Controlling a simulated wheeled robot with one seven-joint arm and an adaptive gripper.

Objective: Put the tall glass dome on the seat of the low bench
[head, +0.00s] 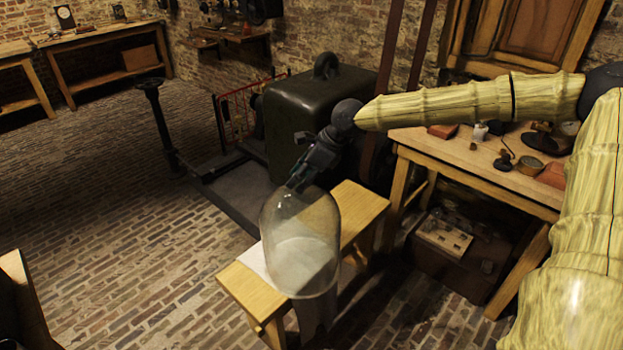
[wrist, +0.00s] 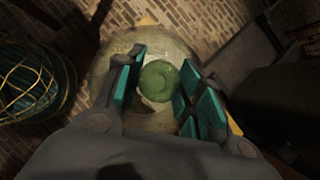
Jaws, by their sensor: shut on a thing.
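The tall glass dome (head: 298,243) is clear and upright, with a rounded top. My gripper (head: 297,186) is above it and shut on its top. In the wrist view the greenish knob of the dome (wrist: 158,81) sits between the two teal finger pads of my gripper (wrist: 160,85). The low bench (head: 362,212) is a narrow wooden one, and the dome overlaps its seat in the head view. A pale sheet shows on the seat behind the glass. I cannot tell whether the dome's lower edge touches the seat or hangs in front of it.
A large dark green metal case (head: 315,115) with a handle stands just behind the bench. A wooden worktable (head: 480,165) with small items is at the right, with a chest (head: 450,245) under it. Open brick floor (head: 110,230) lies to the left.

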